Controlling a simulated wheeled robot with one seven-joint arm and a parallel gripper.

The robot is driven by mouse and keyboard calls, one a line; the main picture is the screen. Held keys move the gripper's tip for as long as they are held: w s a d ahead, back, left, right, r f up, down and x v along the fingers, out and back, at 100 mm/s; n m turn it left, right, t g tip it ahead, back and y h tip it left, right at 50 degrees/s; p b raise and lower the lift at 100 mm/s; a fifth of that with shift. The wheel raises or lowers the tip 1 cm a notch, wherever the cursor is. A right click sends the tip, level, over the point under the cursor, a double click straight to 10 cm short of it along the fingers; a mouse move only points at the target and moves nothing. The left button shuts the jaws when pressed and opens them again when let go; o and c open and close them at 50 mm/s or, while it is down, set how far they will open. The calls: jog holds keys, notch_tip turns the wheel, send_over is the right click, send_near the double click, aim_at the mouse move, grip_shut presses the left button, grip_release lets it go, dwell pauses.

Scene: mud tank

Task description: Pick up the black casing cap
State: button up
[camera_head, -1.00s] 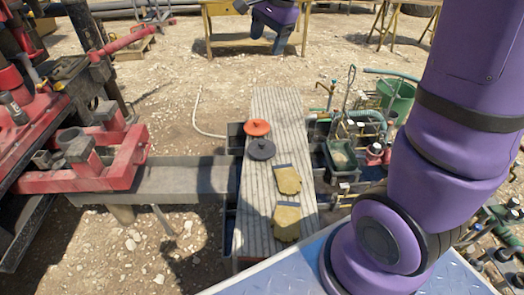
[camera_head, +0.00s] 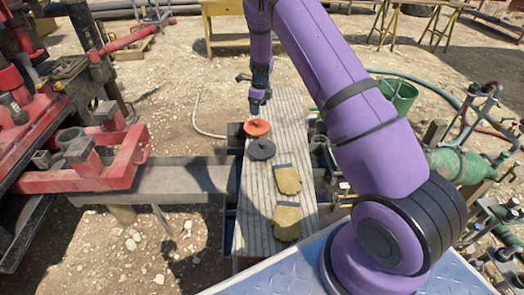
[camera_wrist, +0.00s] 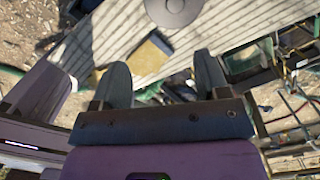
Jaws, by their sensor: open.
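The black casing cap (camera_head: 261,149) is a round dark disc with a small raised centre. It lies flat on the ribbed plank bench (camera_head: 251,205), just in front of an orange cap (camera_head: 257,127). My gripper (camera_head: 256,108) hangs over the far part of the bench, beyond the black cap and close to the orange one. A grey round disc (camera_wrist: 173,9), apparently the black cap, shows at the top edge of the wrist view, partly cut off. There my gripper (camera_wrist: 162,78) has its fingers apart with nothing between them.
Two yellow gloves, a farther one (camera_head: 288,180) and a nearer one (camera_head: 287,223), lie on the bench. Red machinery (camera_head: 85,160) stands at left. A green bucket (camera_head: 398,95) and hoses are at right. A yellow table (camera_head: 222,28) stands behind.

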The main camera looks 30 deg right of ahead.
aim_at(262, 142)
jog(key=f+m, duration=0.1)
jog(key=f, duration=0.4)
jog(key=d+f+m, duration=0.1)
jog(key=f, duration=0.5)
jog(key=d+f+m, duration=0.1)
jog(key=f, duration=0.5)
jog(key=shift+w+f+g+h, duration=0.2)
jog(key=shift+w+g+h, duration=0.1)
jog(key=shift+w, duration=0.1)
jog(key=shift+w+d+f, duration=0.1)
jog(key=shift+w+f, duration=0.05)
jog(key=shift+f, duration=1.05)
jog(key=shift+w+d+f, duration=0.1)
jog(key=shift+w+f, duration=0.05)
jog(key=shift+f, duration=1)
jog(key=c, duration=1.1)
